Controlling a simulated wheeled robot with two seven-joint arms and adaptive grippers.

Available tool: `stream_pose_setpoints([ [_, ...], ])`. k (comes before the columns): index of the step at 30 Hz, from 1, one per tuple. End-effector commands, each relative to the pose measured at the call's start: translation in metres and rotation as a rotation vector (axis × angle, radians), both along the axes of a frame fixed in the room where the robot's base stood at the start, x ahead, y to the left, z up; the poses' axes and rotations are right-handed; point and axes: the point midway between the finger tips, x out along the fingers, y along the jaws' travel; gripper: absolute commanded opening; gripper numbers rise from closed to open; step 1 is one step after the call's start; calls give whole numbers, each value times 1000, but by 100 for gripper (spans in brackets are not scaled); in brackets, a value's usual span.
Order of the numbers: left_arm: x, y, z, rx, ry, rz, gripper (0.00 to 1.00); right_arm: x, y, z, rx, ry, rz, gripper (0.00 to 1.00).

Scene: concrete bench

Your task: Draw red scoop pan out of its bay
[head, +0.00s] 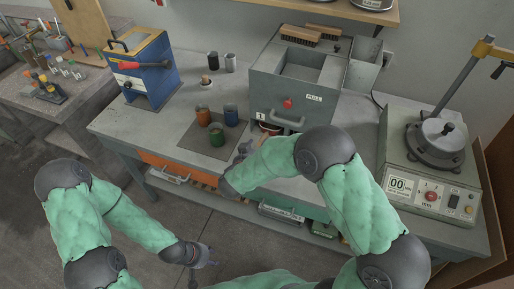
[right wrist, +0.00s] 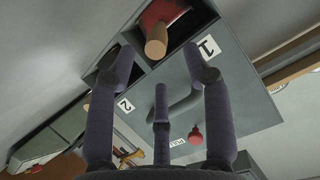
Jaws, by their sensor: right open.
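The red scoop pan (right wrist: 170,12) sits in an open bay of the grey cabinet (right wrist: 235,85), its round wooden handle (right wrist: 156,42) pointing out toward my right gripper (right wrist: 157,70). In the head view a small part of the red scoop pan (head: 268,127) shows below the cabinet's front. My right gripper is open and empty, its purple-grey fingers spread in front of the bay with the handle beyond their tips. In the head view it (head: 243,150) is partly hidden by my arm. My left gripper (head: 201,258) hangs low over the floor, away from the bench; its finger opening is unclear.
The cabinet front has a pull handle (head: 287,123) and red knob (head: 287,103) close to my right gripper. Several coloured cups (head: 217,135) stand on a dark mat to the left. A machine (head: 430,170) stands at right. An orange drawer (head: 175,170) is below the bench top.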

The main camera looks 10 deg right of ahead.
Motion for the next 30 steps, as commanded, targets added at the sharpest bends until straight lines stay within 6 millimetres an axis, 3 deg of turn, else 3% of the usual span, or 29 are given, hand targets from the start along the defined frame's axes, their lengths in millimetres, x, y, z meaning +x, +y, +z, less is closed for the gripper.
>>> stream_pose_setpoints([
  [18, 0, 0, -33, 0, 0, 0, 40, 68, -46, -37, 1, 1, -1, 51],
  [30, 0, 0, -36, 0, 0, 0, 40, 79, -53, -39, 0, 0, 1, 51],
])
